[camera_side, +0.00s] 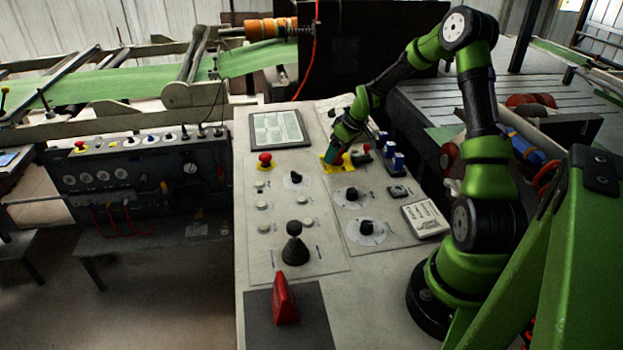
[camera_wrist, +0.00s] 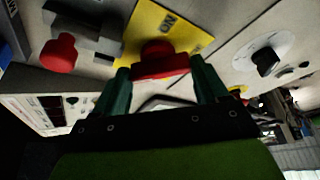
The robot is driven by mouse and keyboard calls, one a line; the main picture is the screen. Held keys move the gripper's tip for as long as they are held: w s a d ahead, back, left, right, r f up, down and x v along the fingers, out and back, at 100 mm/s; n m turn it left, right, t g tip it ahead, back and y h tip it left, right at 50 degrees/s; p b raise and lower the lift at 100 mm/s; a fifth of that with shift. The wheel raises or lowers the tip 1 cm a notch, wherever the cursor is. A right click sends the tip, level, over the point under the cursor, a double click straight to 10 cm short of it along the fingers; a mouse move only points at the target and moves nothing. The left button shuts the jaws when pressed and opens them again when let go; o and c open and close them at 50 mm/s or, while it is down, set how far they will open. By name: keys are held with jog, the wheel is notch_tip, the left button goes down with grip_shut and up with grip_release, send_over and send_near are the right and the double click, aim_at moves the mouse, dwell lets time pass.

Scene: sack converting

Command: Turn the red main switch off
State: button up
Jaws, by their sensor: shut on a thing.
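The red main switch (camera_wrist: 160,60) sits on a yellow plate (camera_wrist: 190,25) in the wrist view, with the lettering ON on the plate beyond it. My gripper (camera_wrist: 163,75) has its two green fingers on either side of the switch's red handle and is shut on it. In the side view my gripper (camera_side: 333,157) is down at the yellow plate (camera_side: 326,167) near the back of the panel. There the gripper largely hides the switch, so its turn angle is hard to tell.
A red-knobbed lever (camera_side: 366,151) and blue-and-white switches (camera_side: 396,161) stand close right of the gripper. A red mushroom button (camera_side: 265,158) on yellow, black dials (camera_side: 352,194), a black joystick (camera_side: 294,246) and a red wedge-shaped piece (camera_side: 285,300) are also on the panel.

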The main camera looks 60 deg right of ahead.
jog(key=shift+d+n, duration=0.2)
jog(key=shift+n, duration=0.3)
jog(key=o, duration=1)
jog(key=shift+a, duration=0.15)
jog(key=shift+o, duration=0.2)
jog(key=v, duration=1.7)
jog(key=shift+d, duration=0.35)
